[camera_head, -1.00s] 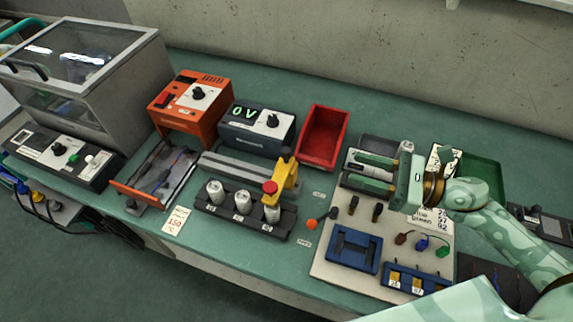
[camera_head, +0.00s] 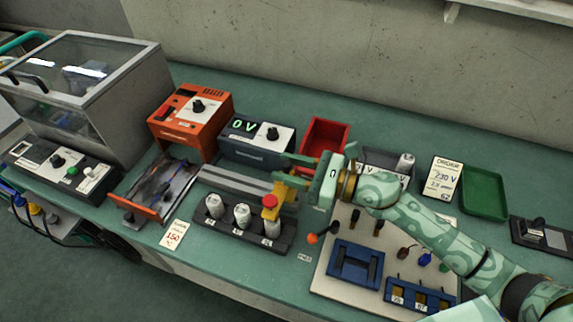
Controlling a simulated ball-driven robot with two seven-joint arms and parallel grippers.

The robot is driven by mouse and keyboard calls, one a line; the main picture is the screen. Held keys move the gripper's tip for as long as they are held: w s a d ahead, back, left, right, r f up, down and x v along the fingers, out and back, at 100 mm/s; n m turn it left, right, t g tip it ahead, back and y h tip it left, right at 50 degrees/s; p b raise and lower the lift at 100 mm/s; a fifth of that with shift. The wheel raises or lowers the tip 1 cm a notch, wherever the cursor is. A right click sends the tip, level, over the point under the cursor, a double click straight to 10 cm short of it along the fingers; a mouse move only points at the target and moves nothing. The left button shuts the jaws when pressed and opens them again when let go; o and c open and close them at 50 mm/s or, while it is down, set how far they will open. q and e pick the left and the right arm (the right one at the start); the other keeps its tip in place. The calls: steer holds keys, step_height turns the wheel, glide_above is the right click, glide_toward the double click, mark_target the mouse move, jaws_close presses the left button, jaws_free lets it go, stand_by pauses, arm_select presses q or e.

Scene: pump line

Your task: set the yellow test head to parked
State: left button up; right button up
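The yellow test head (camera_head: 287,198) with a red knob (camera_head: 269,201) stands over the right-hand white cylinder (camera_head: 272,227) of the dark three-cylinder block (camera_head: 234,236). My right gripper (camera_head: 281,171) points left at the upper end of the test head and hides part of it. Its two green fingers look spread apart; I cannot tell whether they touch the head. A small label (camera_head: 305,257), apparently reading PARK, lies right of the block beside an orange ball (camera_head: 312,239). My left gripper is not in view.
A red bin (camera_head: 335,134), a dark meter showing 0 V (camera_head: 248,155) and an orange unit (camera_head: 185,130) stand behind. A pale board with a blue holder (camera_head: 355,264) lies to the right. A green tray (camera_head: 485,195) stands further right.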

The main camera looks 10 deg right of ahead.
steer(key=shift+w+a, duration=0.15)
steer(key=shift+a, duration=0.2)
jaws_close()
steer(key=b+x, duration=0.3)
steer(key=x, duration=1.8)
steer(key=shift+w+r, duration=0.1)
